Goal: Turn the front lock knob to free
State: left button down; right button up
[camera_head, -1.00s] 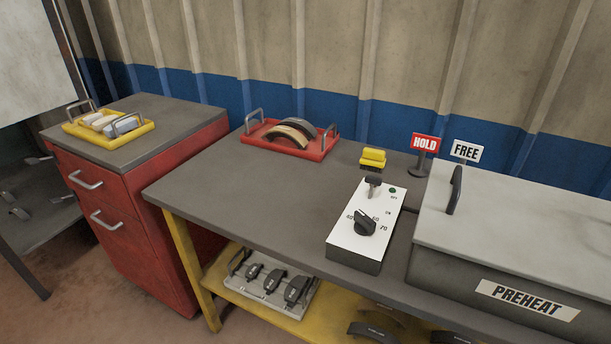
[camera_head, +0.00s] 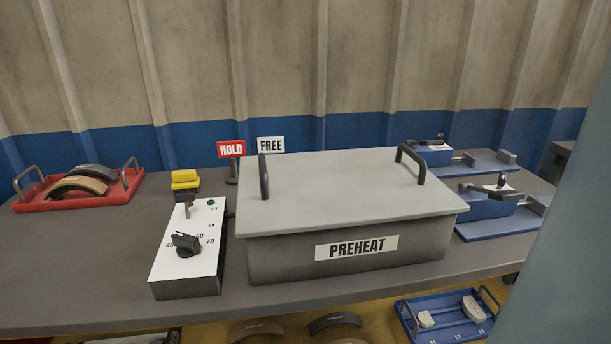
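Two blue fixtures stand on the bench to the right of the preheat box. The front fixture (camera_head: 487,210) has a small black knob (camera_head: 501,182) on a pale top plate. The knob is too small to read its setting. The rear fixture (camera_head: 432,156) has a similar dark part on top. A red HOLD sign (camera_head: 231,149) and a white FREE sign (camera_head: 271,145) stand behind the preheat box, left of its middle. Neither of my grippers is in view.
The grey PREHEAT box (camera_head: 345,250) has two black lid handles. A white control box (camera_head: 186,250) with a black dial stands left of it. A red tray (camera_head: 70,202) holds curved shoes. A blue tray (camera_head: 447,324) sits below the bench. The front bench strip is clear.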

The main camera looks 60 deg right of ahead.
aim_at(502, 181)
jog(key=z, duration=3.05)
